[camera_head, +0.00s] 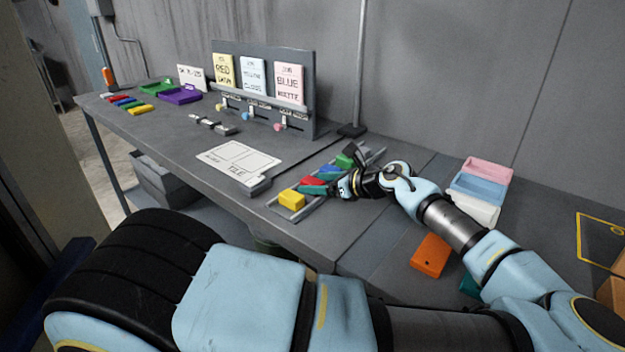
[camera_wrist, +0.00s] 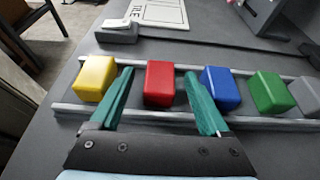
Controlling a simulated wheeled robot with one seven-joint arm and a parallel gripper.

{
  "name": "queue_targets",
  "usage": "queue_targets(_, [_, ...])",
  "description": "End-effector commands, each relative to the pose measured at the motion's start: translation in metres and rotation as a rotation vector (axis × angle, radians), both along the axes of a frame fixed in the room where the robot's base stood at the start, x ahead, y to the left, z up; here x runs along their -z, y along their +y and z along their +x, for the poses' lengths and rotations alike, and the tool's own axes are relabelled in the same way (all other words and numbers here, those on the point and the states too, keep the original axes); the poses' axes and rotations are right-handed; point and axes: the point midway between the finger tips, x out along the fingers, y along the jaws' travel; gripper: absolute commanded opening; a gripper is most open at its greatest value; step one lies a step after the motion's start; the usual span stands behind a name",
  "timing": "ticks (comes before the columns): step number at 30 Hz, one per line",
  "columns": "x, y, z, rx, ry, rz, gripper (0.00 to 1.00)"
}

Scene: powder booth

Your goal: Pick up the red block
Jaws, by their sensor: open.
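The red block (camera_wrist: 159,84) sits in a metal rail rack (camera_wrist: 70,108) on the table, between a yellow block (camera_wrist: 97,78) on its left and a blue block (camera_wrist: 220,88) on its right. In the head view the red block (camera_head: 312,183) is partly hidden by my gripper. My gripper (camera_wrist: 160,90) is open, with one teal finger on each side of the red block in the wrist view. The left finger lies between yellow and red, the right between red and blue. I cannot tell whether either finger touches a block.
A green block (camera_wrist: 269,92) and a grey block (camera_wrist: 306,96) continue the row. A white printed sheet (camera_head: 238,162) lies behind the rack. A card stand (camera_head: 262,85) is farther back. Pink, blue and white bins and an orange block (camera_head: 430,255) are at right.

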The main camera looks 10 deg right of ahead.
Motion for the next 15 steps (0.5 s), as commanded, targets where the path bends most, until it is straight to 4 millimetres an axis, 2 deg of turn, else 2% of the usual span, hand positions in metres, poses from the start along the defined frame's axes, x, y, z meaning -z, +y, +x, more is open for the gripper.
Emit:
queue_targets(4, [0.0042,0.0075,0.0082,0.001,0.000,-0.001,0.80])
queue_targets(11, [0.0061,0.0081,0.0088,0.002,-0.001,-0.001,0.80])
queue_targets(15, [0.0060,0.0080,0.0088,0.002,-0.001,-0.001,0.64])
